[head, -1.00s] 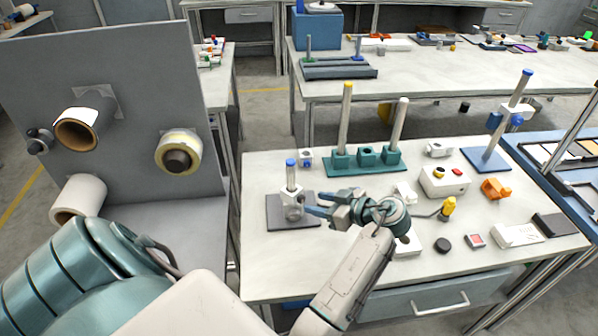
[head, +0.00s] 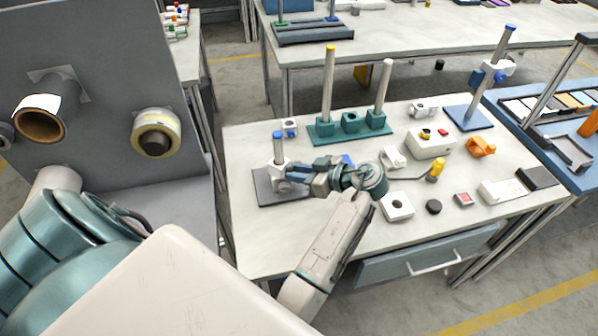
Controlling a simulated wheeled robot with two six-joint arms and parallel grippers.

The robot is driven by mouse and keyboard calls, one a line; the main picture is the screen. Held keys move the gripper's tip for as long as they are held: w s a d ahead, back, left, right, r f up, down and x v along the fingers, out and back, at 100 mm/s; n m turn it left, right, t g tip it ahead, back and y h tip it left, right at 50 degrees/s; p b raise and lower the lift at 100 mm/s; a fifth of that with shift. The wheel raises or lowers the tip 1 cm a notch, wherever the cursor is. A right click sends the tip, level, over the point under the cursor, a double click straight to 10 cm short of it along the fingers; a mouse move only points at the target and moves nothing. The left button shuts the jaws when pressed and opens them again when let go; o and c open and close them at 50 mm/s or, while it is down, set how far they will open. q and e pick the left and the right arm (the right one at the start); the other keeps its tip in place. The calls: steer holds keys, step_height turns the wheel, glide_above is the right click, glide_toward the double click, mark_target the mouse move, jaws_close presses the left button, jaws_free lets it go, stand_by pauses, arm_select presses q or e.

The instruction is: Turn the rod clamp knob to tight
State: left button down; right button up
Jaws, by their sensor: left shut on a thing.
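The rod clamp (head: 279,172) is a pale block on a short upright rod with a blue cap (head: 278,134). The rod stands on a dark grey base plate (head: 268,196) at the left of the table. My left gripper (head: 291,177) reaches it from the right, level with the clamp block. Its blue fingers are shut at the clamp's right side, on the clamp knob. The knob is hidden by the fingers, so I cannot see its angle. My right gripper is not in view.
A teal base with two upright rods (head: 322,132) stands just behind. A second rod stand (head: 468,117) with a blue knob is at the back right. A white box with buttons (head: 430,145) and small blocks lie right of my gripper. A grey panel (head: 85,75) stands at left.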

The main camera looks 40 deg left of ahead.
arm_select(q)
steer(key=shift+w+r+m+g+p, duration=0.15)
steer(key=shift+m+g+p, duration=0.2)
steer(key=shift+m+g, duration=0.25)
steer(key=shift+f+m+g, duration=0.2)
steer(key=shift+m+g, duration=0.2)
steer(key=shift+m, duration=0.3)
steer(key=c, duration=1.2)
jaws_free()
steer(key=shift+w+d+r, duration=0.1)
steer(key=shift+w, duration=0.05)
